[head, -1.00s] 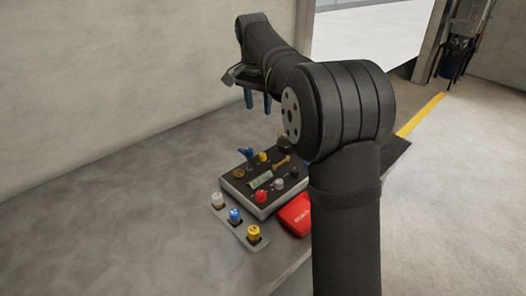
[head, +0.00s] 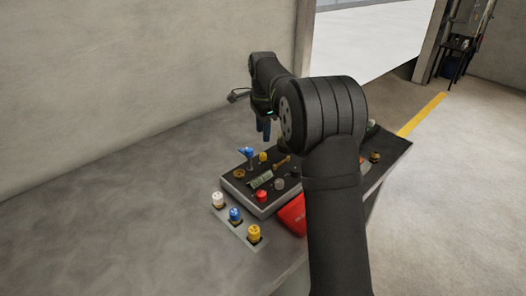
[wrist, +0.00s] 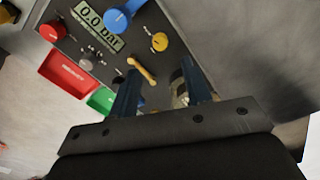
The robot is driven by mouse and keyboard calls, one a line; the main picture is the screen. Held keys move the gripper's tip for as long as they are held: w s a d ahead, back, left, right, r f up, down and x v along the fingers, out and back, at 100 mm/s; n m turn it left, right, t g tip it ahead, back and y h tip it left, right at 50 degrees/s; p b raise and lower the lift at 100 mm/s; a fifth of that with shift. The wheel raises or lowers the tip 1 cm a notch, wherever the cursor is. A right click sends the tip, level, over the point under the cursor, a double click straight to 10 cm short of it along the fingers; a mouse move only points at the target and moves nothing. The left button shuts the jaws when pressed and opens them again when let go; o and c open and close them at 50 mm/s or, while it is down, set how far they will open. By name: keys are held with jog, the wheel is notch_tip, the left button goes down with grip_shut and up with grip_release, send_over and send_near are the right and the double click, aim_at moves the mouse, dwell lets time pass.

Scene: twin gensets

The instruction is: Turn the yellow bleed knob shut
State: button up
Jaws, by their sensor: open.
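A small yellow knob (head: 263,157) sits on the dark top of the control box (head: 233,191), close to a blue-handled valve (head: 247,153). In the wrist view the yellow knob (wrist: 160,41) lies beyond my fingers, beside the blue handle (wrist: 124,17). I cannot read whether it is open or shut. My gripper (head: 263,130) hangs above the back of the box with its blue fingers pointing down. In the wrist view my gripper (wrist: 161,88) is open, and nothing is held. A brass-coloured part (wrist: 179,90) shows between the fingers, seemingly below them.
A brass lever (wrist: 142,70), red knob (wrist: 52,31), grey knob (wrist: 91,60) and display reading 0.0 bar (wrist: 100,26) share the box. A strip with white, blue and yellow caps (head: 254,233) lies in front. A red tray (head: 292,215) is partly behind my arm.

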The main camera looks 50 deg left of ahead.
aim_at(263, 154)
notch_tip(263, 154, down, 9)
jog(key=shift+r, duration=0.1)
dwell(0.3)
grip_shut()
